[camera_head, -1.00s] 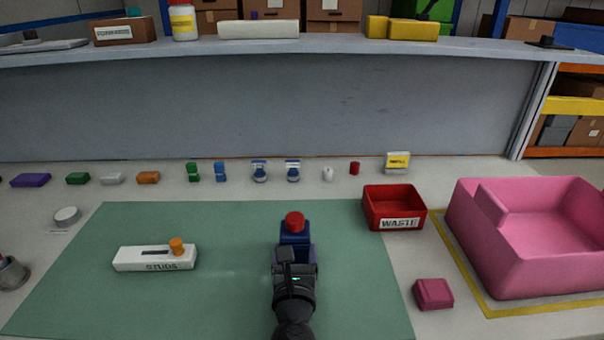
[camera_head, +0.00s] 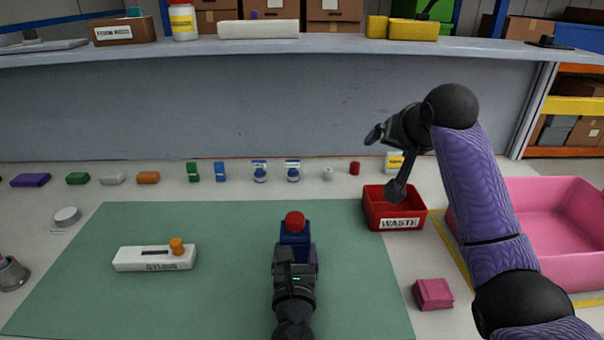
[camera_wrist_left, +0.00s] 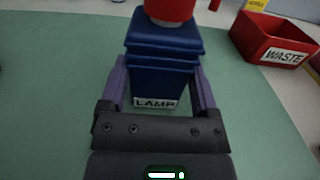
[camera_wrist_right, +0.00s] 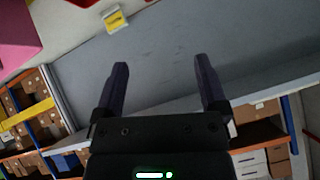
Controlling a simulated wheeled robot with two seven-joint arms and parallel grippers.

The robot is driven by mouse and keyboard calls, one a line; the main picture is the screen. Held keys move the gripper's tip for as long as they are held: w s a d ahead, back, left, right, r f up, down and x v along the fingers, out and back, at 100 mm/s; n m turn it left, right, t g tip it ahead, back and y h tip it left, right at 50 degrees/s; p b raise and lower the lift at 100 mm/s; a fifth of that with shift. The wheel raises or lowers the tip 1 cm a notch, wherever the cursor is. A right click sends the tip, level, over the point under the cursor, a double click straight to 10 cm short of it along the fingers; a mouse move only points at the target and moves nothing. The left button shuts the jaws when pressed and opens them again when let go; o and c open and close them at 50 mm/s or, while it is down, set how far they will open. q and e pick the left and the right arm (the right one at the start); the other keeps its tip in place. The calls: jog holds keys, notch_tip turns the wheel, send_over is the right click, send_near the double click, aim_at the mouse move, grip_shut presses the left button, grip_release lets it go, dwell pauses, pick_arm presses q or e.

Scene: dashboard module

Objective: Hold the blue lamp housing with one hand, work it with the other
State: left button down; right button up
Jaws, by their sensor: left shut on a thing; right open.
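The blue lamp housing (camera_head: 296,236) stands on the green mat with a red cap (camera_head: 295,221) on top. In the left wrist view the housing (camera_wrist_left: 163,62) carries a "LAMP" label and the red cap (camera_wrist_left: 170,9) is cut by the top edge. My left gripper (camera_head: 296,262) is shut on the housing, one finger on each side. My right gripper (camera_head: 386,165) is raised over the area of the waste bin at the right, open and empty. In the right wrist view its fingers (camera_wrist_right: 165,90) are apart, facing the grey back panel.
A red waste bin (camera_head: 398,223), a pink block (camera_head: 433,294) and a pink bin (camera_head: 560,225) are at the right. A white studs holder (camera_head: 150,260) with an orange knob lies on the mat (camera_head: 225,225). Several small coloured parts line the back of the table.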

jog(key=s+a+n+g, duration=0.3)
jog(key=s+a, duration=0.1)
jog(key=a, duration=0.7)
jog(key=n+g, duration=0.2)
jog(key=n, duration=0.1)
send_near(295, 216)
jog(key=shift+g, duration=0.3)
jog(key=x, duration=0.9)
jog(key=shift+w, duration=0.25)
jog(key=shift+r, duration=0.1)
grip_shut()
jog(key=shift+r, duration=0.15)
